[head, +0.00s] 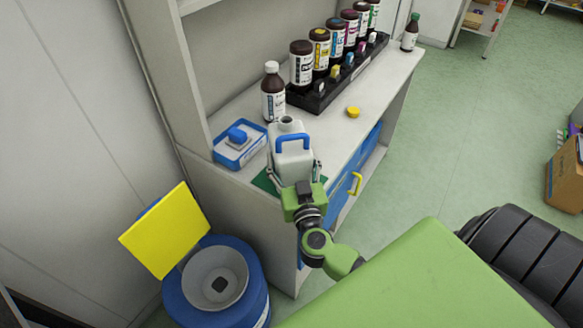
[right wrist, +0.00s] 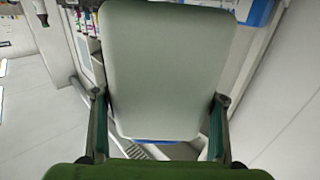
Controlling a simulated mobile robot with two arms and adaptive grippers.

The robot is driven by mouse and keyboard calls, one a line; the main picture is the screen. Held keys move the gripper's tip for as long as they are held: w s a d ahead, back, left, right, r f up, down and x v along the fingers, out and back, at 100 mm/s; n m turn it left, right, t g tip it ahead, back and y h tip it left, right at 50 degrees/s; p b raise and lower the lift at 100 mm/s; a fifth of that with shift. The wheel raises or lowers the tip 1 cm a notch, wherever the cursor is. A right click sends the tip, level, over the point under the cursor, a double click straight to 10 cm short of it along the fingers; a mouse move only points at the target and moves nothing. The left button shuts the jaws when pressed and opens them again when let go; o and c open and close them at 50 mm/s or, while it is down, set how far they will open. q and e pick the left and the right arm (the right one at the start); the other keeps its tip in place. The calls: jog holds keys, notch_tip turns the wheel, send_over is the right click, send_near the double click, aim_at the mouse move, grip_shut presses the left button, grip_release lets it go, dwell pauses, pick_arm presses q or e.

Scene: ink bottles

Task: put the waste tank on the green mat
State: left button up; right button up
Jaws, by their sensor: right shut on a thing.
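The waste tank (head: 291,160) is a white canister with a blue handle and an open round neck, upright at the near end of the counter in the head view. My right gripper (head: 293,171) is shut on it, with one finger on each side. In the right wrist view the white tank (right wrist: 165,65) fills the space between the fingers (right wrist: 158,98). I cannot tell whether the tank's base touches the mat. My left gripper is out of view.
A blue-and-white box (head: 240,146) lies left of the tank. A brown bottle with a white cap (head: 273,95) stands behind it, near a black rack (head: 312,101) of ink bottles. A yellow cap (head: 353,112) lies on the counter. A blue bin (head: 240,300) with a yellow lid stands below.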

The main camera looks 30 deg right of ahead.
notch_tip(320, 180, down, 3)
jog(key=shift+w+b, duration=0.1)
jog(key=shift+b, duration=0.3)
jog(key=shift+r, duration=0.1)
jog(key=o, duration=1.6)
jog(key=shift+f, duration=0.25)
jog(key=shift+r, duration=0.15)
jog(key=b+v, duration=0.1)
jog(key=v, duration=1.1)
jog(key=shift+a, duration=0.1)
